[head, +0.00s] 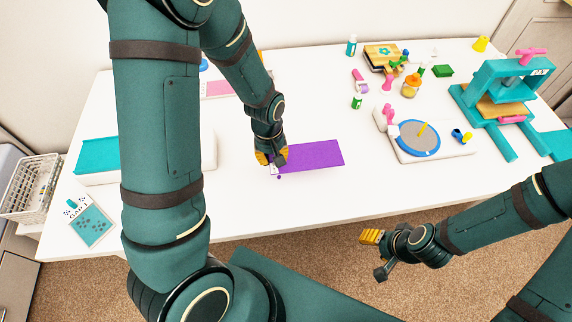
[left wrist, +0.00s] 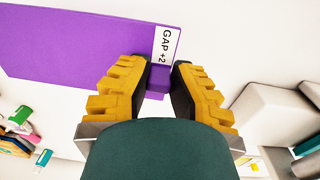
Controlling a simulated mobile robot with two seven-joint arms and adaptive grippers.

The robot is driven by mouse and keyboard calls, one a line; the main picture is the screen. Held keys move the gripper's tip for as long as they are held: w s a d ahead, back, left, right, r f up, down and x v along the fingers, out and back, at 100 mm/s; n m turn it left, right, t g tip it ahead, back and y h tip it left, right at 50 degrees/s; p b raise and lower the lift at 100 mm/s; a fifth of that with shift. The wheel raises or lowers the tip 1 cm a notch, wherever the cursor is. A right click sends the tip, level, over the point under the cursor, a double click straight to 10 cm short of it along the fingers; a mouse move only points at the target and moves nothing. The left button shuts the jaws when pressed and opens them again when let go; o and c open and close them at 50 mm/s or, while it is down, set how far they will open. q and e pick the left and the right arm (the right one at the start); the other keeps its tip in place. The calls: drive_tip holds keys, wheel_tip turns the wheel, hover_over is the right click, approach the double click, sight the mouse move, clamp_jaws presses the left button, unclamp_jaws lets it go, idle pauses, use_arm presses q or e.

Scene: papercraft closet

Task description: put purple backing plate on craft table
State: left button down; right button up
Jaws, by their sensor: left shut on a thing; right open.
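The purple backing plate (head: 312,156) is at the middle of the white craft table (head: 300,212), flat and level. I cannot tell whether it rests on the surface or is slightly above it. In the left wrist view the plate (left wrist: 80,42) has a white label reading "GAP +2" and a small purple tab at that end. My left gripper (head: 271,161) is shut on this tab, with a yellow ridged finger on each side of it. My right gripper (head: 375,253) is open and empty, in front of the table's front edge.
A turntable with a blue rim (head: 418,138) and a teal press (head: 500,100) stand at the right. A teal tray (head: 97,161) and a "GAP 1" card (head: 91,224) lie at the left. Small bottles and tools are at the back. The table's front middle is clear.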

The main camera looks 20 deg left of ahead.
sight(272, 162)
use_arm(q)
drive_tip(key=shift+f, duration=0.9)
drive_tip(key=shift+s+f+b, duration=0.2)
drive_tip(key=shift+f+b, duration=0.1)
drive_tip(key=shift+f, duration=0.55)
wheel_tip(272, 162, down, 3)
drive_tip(key=shift+w+b, duration=0.1)
drive_tip(key=shift+b, duration=0.25)
drive_tip(key=shift+r, duration=0.1)
drive_tip(key=c, duration=1)
unclamp_jaws()
